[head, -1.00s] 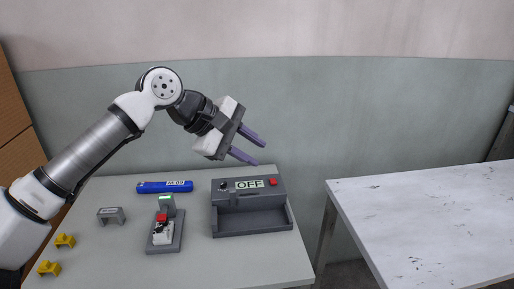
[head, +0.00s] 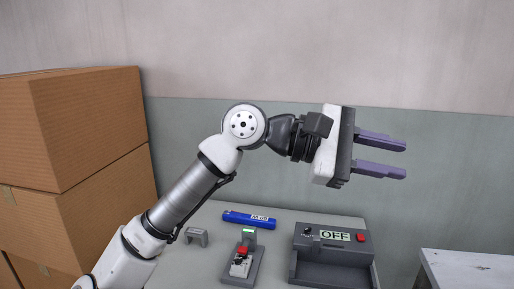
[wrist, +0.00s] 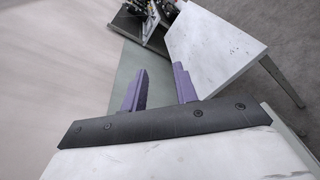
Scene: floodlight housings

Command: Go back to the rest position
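My gripper (head: 382,155) is raised above the grey workbench (head: 208,220), its two purple fingers pointing right. The fingers stand apart with nothing between them. In the wrist view the same open fingers (wrist: 160,88) show with empty space between them. On the bench below are a blue bar with a label (head: 248,219), a small grey bracket (head: 196,237), a grey fixture with a red part and a green light (head: 246,262), and a dark grey box reading OFF (head: 333,262). My gripper touches none of them.
Stacked cardboard boxes (head: 85,140) stand at the left by the wall. A white scuffed table (head: 470,272) is at the lower right, also seen in the wrist view (wrist: 215,48). The space around my raised gripper is clear.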

